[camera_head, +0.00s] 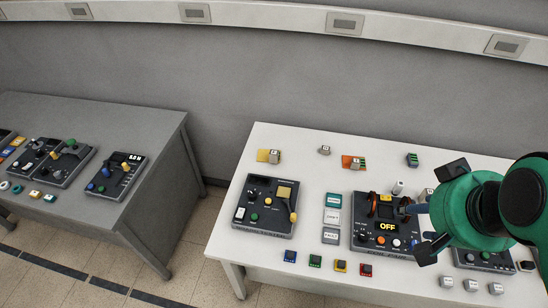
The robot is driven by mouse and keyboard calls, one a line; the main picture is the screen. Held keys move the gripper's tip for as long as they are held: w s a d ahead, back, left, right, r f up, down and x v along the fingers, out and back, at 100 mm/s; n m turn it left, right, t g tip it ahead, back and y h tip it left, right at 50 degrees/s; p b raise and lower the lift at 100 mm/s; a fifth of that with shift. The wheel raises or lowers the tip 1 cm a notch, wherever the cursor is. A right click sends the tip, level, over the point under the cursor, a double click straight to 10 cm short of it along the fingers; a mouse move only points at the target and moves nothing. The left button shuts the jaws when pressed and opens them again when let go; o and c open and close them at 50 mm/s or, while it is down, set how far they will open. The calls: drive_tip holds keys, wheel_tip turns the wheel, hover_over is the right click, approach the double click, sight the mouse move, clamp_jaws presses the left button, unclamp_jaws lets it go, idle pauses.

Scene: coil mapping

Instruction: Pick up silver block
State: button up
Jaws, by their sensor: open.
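Several small silver-grey blocks lie on the white table (270,140), and I cannot tell which one the task means. One block (324,150) stands alone at the back. Small pale blocks (471,285) line the front right edge. My gripper (425,209) is at the right, over the central black device (370,238), with dark fingers spread wide. Nothing shows between them. My green arm hides part of the table's right side.
A black panel (265,205) with a yellow handle stands at the left of the white table. Blue, green, yellow and red blocks (315,261) line the front. A grey table (150,170) with more devices stands left across a floor gap.

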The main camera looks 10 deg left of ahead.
idle(0.3)
drive_tip(key=w+a+r+g+p, duration=0.1)
drive_tip(key=w+a+r, duration=0.2)
drive_tip(key=w, duration=0.6)
drive_tip(key=w+a+r+p, duration=0.2)
drive_tip(key=w+a, duration=0.1)
drive_tip(key=w, duration=0.5)
drive_tip(key=w+a+f+g+p, duration=0.1)
drive_tip(key=w+a+f, duration=0.1)
drive_tip(key=w+a, duration=0.45)
drive_tip(key=w+a+f+g+p, duration=0.1)
drive_tip(key=w+a+f, duration=0.15)
drive_tip(key=w, duration=0.75)
drive_tip(key=w+a+f+g+p, duration=0.1)
drive_tip(key=w+a+f+p, duration=0.2)
drive_tip(key=w+a+f, duration=0.95)
drive_tip(key=w+a+f+p, duration=0.1)
drive_tip(key=w+a+f, duration=0.1)
drive_tip(key=a+f, duration=0.4)
drive_tip(key=w+a+f+g+p, duration=0.1)
drive_tip(key=a+f, duration=0.4)
drive_tip(key=f, duration=0.8)
drive_tip(key=shift+w+a+g, duration=0.3)
drive_tip(key=shift+w+a, duration=0.1)
drive_tip(key=shift+w, duration=0.25)
